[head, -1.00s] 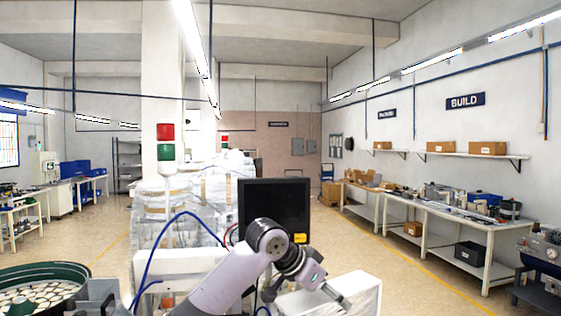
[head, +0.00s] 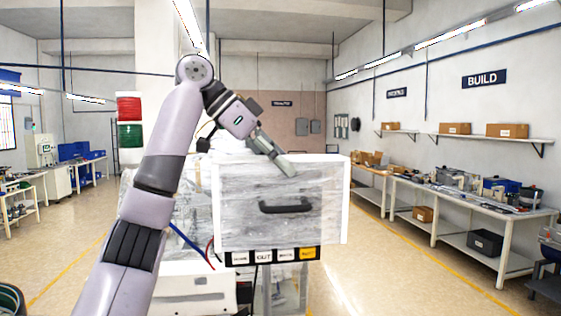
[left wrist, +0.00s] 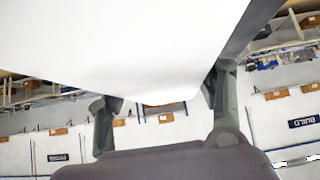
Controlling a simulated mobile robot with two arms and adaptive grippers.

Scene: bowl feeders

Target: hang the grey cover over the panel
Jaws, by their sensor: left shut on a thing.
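The grey cover (head: 236,206) is a box with a streaked grey front, white edges and a dark handle. It stands upright in front of the panel (head: 269,257) in the head view and hides nearly all of it; only its bottom strip of labels shows. I cannot tell whether the cover touches the panel. My left gripper (head: 284,166) is shut on the cover's top edge from above. In the left wrist view the cover's white surface (left wrist: 120,45) fills the top and reaches between the fingers (left wrist: 165,105). My right gripper is in neither view.
A long workbench (head: 470,202) with boxes and tools runs along the right wall. Open floor lies between it and the cover.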

